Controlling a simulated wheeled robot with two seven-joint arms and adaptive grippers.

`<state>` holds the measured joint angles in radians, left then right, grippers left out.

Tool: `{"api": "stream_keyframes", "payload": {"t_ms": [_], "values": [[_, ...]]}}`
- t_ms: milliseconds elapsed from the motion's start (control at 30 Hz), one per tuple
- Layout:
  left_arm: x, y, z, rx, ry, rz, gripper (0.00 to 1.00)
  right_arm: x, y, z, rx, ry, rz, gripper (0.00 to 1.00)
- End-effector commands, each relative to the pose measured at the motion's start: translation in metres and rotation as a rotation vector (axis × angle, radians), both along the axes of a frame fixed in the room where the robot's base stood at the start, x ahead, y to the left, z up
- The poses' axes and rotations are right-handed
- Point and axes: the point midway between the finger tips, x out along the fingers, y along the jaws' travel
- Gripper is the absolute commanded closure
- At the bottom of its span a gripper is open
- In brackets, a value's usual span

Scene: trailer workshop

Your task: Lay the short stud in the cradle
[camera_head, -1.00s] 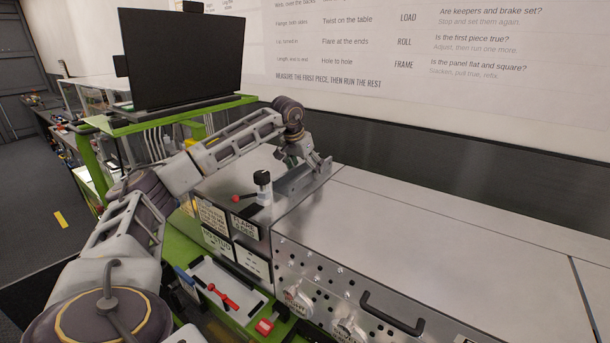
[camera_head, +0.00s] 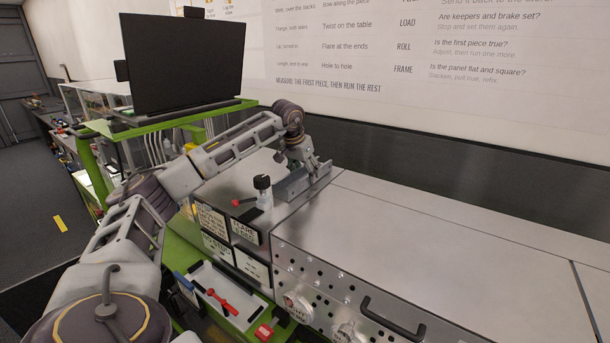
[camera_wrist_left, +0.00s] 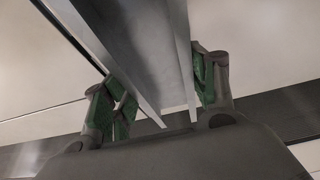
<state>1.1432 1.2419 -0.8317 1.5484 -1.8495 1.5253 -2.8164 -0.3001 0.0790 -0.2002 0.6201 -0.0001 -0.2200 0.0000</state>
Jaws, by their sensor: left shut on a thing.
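The short stud (camera_head: 299,187), a grey metal channel, is at the back edge of the steel machine top, beneath my left gripper (camera_head: 303,163). In the left wrist view the stud (camera_wrist_left: 150,55) runs lengthwise between the two green-padded fingers. My left gripper (camera_wrist_left: 160,92) is shut on it. I cannot tell whether the stud touches the surface below. I cannot make out the cradle apart from the stud; it may be hidden under it. My right gripper is not in view.
A black-capped post (camera_head: 263,190) and a red-knobbed lever (camera_head: 243,201) stand just left of the stud. A monitor (camera_head: 185,62) stands on a green shelf behind my left arm. The long steel top (camera_head: 420,235) to the right is clear. A black handle (camera_head: 392,316) projects from its front.

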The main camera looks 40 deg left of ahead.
Motion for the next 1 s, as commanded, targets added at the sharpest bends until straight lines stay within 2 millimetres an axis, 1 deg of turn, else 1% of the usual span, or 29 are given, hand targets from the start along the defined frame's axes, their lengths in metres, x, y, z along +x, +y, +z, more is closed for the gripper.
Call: {"api": "stream_keyframes", "payload": {"t_ms": [267,700,833,1000], "values": [[0.001,0.000,0.023,-0.001,-0.005,-0.001,0.76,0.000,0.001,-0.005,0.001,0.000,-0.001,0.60],[0.000,0.000,0.077,0.000,-0.004,0.000,0.76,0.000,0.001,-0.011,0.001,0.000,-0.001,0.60],[0.001,0.000,0.088,0.000,-0.004,0.000,0.76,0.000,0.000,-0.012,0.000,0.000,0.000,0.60],[0.000,0.000,0.096,0.000,-0.003,-0.001,0.76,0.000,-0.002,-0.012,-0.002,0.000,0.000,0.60]]}}
